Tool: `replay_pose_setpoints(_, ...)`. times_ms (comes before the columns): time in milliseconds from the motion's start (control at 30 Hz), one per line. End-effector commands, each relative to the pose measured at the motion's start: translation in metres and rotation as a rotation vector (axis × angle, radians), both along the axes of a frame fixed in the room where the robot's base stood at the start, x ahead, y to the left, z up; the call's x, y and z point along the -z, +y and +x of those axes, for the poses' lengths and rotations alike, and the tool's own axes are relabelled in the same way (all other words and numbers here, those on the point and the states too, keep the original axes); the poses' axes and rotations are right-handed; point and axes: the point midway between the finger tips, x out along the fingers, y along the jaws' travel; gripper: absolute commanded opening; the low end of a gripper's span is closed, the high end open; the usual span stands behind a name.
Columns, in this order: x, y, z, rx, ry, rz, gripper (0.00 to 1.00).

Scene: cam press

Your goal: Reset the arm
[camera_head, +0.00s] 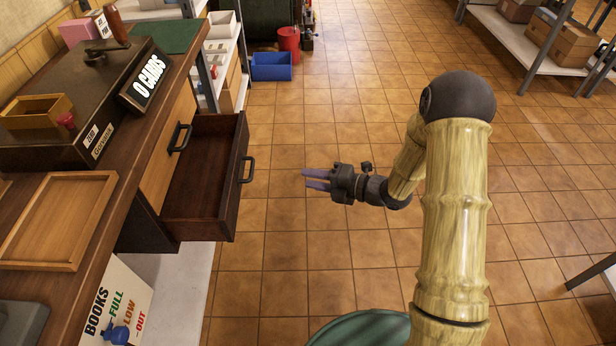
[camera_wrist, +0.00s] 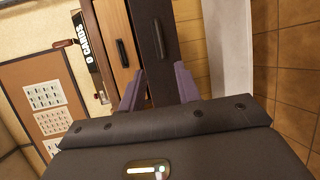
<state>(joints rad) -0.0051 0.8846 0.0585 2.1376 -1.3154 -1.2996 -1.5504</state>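My gripper (camera_head: 316,180) is at the end of my bent arm, over open floor to the right of the wooden counter. Its two purple fingers point left toward the open drawer, apart from its handle. In the wrist view my gripper (camera_wrist: 158,88) shows its two fingers spread with nothing between them. The open dark wooden drawer (camera_head: 205,180) stands out from the counter and looks empty. Its black handle (camera_head: 247,169) faces my gripper. The drawer front also shows in the wrist view (camera_wrist: 158,50).
The counter (camera_head: 95,235) bears a dark box (camera_head: 80,115) with a "0 CARDS" sign (camera_head: 149,78) and a wooden tray (camera_head: 60,220). A blue bin (camera_head: 272,68) and a red bucket (camera_head: 289,42) stand on the floor behind. Shelves (camera_head: 530,45) stand at the far right. The tiled floor between is clear.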

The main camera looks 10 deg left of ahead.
Motion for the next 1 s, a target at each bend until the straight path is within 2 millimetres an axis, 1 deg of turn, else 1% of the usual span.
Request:
replay_pose_setpoints(367, 0.000, 0.000, 0.001, 0.004, 0.002, -0.002, 0.33)
replay_pose_setpoints(467, -0.002, -0.003, 0.005, 0.040, 0.028, -0.024, 0.33)
replay_pose_setpoints(567, -0.006, -0.013, 0.017, 0.139, 0.101, -0.074, 0.33)
replay_pose_setpoints(667, -0.011, -0.034, 0.032, 0.311, 0.227, -0.135, 0.33)
replay_pose_setpoints(767, -0.019, -0.063, 0.042, 0.534, 0.386, -0.173, 0.33)
replay_pose_setpoints(800, -0.023, -0.076, 0.044, 0.627, 0.452, -0.179, 0.33)
replay_pose_setpoints(867, -0.028, -0.096, 0.043, 0.769, 0.554, -0.176, 0.33)
replay_pose_setpoints(900, -0.032, -0.110, 0.041, 0.863, 0.621, -0.165, 0.33)
replay_pose_setpoints(967, -0.037, -0.129, 0.034, 1.006, 0.726, -0.141, 0.33)
replay_pose_setpoints(1000, -0.041, -0.142, 0.027, 1.101, 0.795, -0.117, 0.33)
